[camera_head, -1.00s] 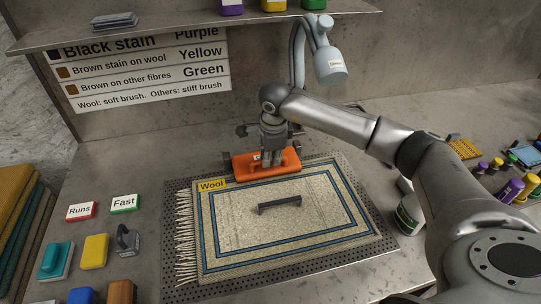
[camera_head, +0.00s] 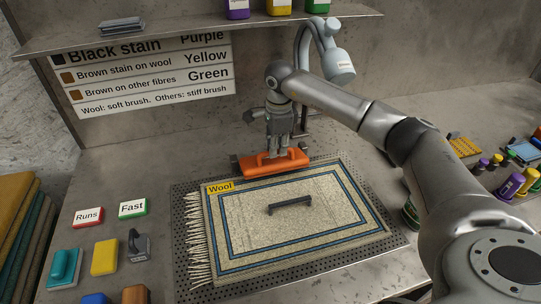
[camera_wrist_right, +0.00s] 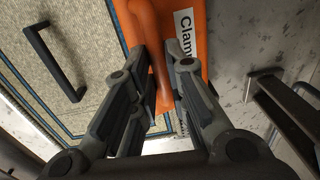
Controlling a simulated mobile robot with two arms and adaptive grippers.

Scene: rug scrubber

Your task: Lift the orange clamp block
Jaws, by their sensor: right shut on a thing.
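The orange clamp block (camera_head: 270,167) is at the back edge of the rug, below my right gripper (camera_head: 279,152). My right gripper comes down from above and is shut on the block's raised handle. In the right wrist view, the two fingers (camera_wrist_right: 163,95) stand on either side of the orange handle, and the block (camera_wrist_right: 195,15) shows a white label that begins "Clam". Whether the block's underside touches the rug or the surface below is hard to tell. My left gripper is not in view.
A wool rug (camera_head: 245,215) lies on a perforated plate, with a dark handle (camera_head: 290,205) on it. Runs (camera_head: 88,216) and Fast (camera_head: 132,209) signs, a teal brush (camera_head: 63,267) and a yellow block (camera_head: 104,257) stand at left. Bottles (camera_head: 510,186) stand at right.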

